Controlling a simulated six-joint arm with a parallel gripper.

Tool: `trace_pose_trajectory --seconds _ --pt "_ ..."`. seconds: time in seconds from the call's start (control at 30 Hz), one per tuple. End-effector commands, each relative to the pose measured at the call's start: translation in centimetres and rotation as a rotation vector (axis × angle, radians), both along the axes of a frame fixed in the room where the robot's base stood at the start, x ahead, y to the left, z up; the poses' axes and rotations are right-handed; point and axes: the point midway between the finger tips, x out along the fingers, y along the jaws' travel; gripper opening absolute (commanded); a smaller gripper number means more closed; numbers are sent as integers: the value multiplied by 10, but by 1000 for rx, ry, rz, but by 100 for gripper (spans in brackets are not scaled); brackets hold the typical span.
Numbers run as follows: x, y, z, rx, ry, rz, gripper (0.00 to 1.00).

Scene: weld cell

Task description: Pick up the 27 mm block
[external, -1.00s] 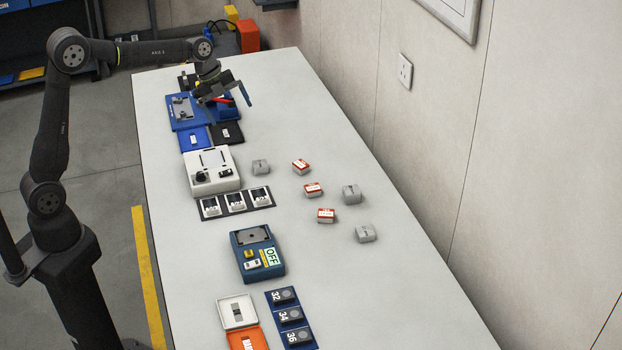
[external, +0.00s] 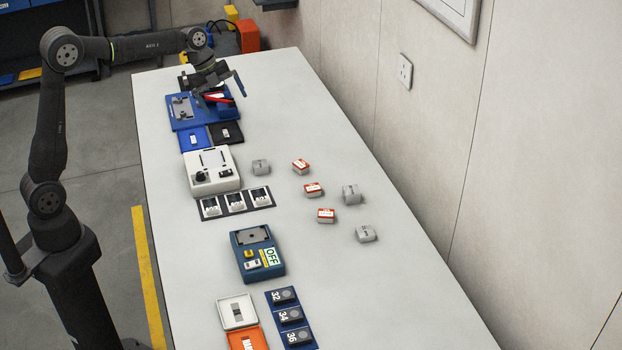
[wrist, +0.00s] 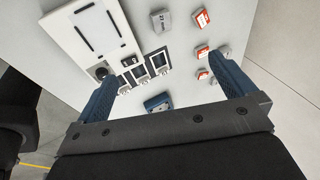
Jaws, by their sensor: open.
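Several small blocks stand on the table, some grey and some with red-and-white faces. The nearest grey block (external: 261,167) is right of the white fixture; it also shows in the wrist view (wrist: 161,21) with a dark mark I cannot read surely. Two more grey blocks (external: 351,194) (external: 366,233) stand farther right. The red-and-white blocks (external: 300,166) (external: 313,190) (external: 326,215) stand between. I cannot tell which is the 27 mm one. My gripper (external: 222,88) is open and empty above the blue fixture at the far end, well away from the blocks.
The blue fixture (external: 180,122) lies below my gripper. The white fixture (external: 222,180) and a row of labelled slots (external: 237,202) lie left of the blocks. A blue device marked OFF (external: 257,262) is nearer. The table's right side is clear, bounded by a wall.

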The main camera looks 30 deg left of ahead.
Motion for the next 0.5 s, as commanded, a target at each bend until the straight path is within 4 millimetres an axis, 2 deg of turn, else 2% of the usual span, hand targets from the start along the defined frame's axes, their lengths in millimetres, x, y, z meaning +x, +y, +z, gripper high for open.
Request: trace_pose_trajectory --seconds 0.03,0.17,0.5 --pt "0 0 0 0 0 0 92" --pt "0 0 0 0 0 0 68" --pt "-1 -1 -2 -3 6 29 68"
